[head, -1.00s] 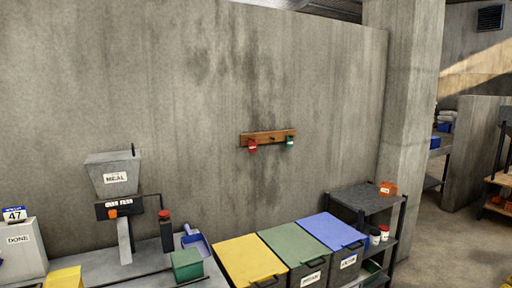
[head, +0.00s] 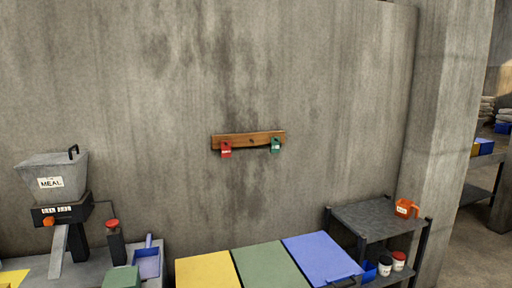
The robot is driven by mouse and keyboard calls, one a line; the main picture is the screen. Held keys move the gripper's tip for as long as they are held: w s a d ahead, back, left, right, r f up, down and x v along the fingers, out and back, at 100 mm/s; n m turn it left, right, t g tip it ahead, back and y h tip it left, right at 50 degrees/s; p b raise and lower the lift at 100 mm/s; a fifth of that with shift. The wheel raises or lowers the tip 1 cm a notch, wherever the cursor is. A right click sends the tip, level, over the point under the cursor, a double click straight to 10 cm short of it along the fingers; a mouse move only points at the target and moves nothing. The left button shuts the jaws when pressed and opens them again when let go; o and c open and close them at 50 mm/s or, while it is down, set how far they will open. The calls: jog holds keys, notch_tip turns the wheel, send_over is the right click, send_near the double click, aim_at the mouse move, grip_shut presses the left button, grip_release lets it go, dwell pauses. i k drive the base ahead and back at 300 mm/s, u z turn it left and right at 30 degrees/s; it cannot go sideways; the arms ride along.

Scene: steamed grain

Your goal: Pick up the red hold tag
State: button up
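The red hold tag (head: 226,150) hangs from the left end of a wooden rail (head: 250,140) on the concrete wall. A green tag (head: 275,146) hangs from the rail's right end. Both tags carry a small white label, too small to read. My gripper is not in view.
Below the rail stand bins with yellow (head: 207,270), green (head: 270,266) and blue (head: 320,256) lids. A meal hopper (head: 56,180) and a blue scoop (head: 147,262) are at the left. A dark shelf (head: 372,218) with an orange cup (head: 406,208) stands at the right, beside a concrete pillar.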

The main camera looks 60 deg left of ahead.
aim_at(226, 151)
jog(key=u, duration=0.1)
jog(key=i, duration=0.5)
jog(key=u, duration=3.25)
jog(key=i, duration=0.95)
jog(key=z, duration=0.05)
